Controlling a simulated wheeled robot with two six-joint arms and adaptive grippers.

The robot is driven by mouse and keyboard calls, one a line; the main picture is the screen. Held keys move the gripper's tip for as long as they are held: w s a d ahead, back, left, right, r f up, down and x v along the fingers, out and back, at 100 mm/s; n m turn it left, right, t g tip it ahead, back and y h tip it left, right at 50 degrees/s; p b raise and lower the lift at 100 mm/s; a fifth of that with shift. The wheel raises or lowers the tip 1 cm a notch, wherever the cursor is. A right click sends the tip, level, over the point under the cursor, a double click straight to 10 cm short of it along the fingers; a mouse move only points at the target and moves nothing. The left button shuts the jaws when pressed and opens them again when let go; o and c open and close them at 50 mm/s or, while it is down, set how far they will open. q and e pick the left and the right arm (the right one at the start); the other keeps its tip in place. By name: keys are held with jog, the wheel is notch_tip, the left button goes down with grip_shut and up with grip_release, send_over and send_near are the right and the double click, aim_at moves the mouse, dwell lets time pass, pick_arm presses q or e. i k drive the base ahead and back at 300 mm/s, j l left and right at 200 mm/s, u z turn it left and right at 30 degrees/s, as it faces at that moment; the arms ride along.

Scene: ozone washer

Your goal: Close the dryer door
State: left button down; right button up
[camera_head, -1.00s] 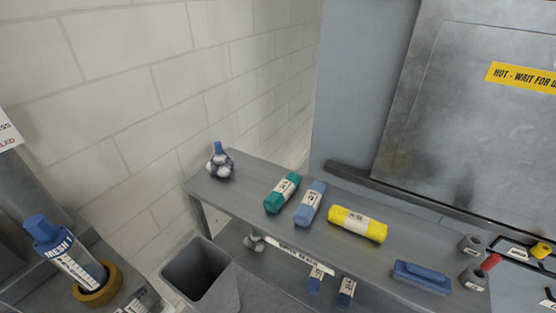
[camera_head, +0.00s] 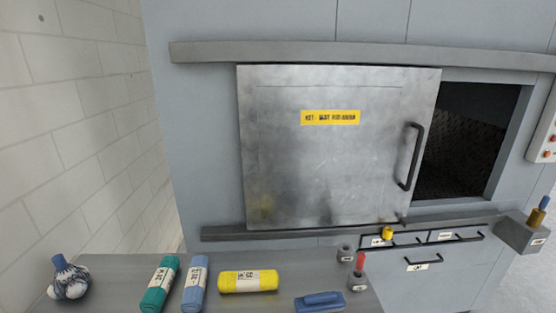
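The dryer door (camera_head: 320,160) is a grey metal sliding panel with a yellow warning label (camera_head: 330,117). It hangs between an upper rail (camera_head: 300,52) and a lower rail (camera_head: 300,232). A dark vertical bar handle (camera_head: 411,157) sits near its right edge. The door stands partly open: to its right a dark opening (camera_head: 462,140) shows a perforated inner surface. Neither of my grippers is in view.
A grey shelf (camera_head: 115,268) in front holds a green roll (camera_head: 158,285), a blue roll (camera_head: 195,285), a yellow roll (camera_head: 248,281) and a blue brush-like block (camera_head: 320,302). Drawers with dark handles (camera_head: 425,265) lie below the opening. A control box (camera_head: 545,130) is at right.

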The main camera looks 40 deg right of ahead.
aim_at(322, 145)
jog(key=z, duration=1.55)
